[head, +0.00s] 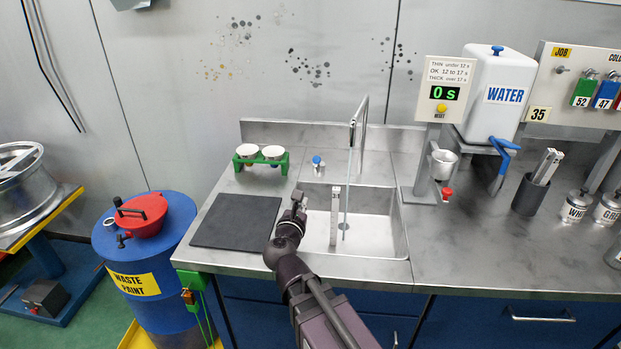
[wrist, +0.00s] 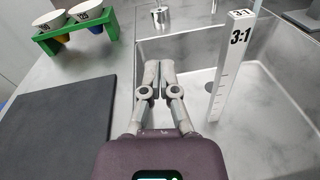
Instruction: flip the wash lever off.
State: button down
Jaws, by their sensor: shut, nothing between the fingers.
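A small tap-like lever (head: 317,161) with a blue top stands on the steel counter behind the sink's back left corner. Its metal base also shows at the top of the wrist view (wrist: 161,17); its blue top is not visible there. A tall spout (head: 357,124) rises behind the sink, and a thin bluish stream (head: 347,198) runs down from it into the basin. My gripper (head: 299,197) is shut and empty above the sink's left rim, in front of the lever and apart from it. Its fingers meet in the wrist view (wrist: 158,68).
A white stick marked 3:1 (wrist: 232,65) stands upright in the sink (head: 375,225), right of my gripper. A dark mat (head: 236,221) lies left of the sink. A green rack (head: 261,162) with two white cups stands behind the mat. The timer (head: 443,92) reads 0 s.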

jog(key=shift+w, duration=0.15)
send_near(318, 161)
jog(key=w+f, duration=0.4)
jog(key=f, duration=0.1)
jog(key=shift+w+d+r+p, duration=0.15)
jog(key=shift+w+r+p, duration=1)
jog(key=shift+w+r, duration=0.45)
jog(key=shift+d, duration=0.1)
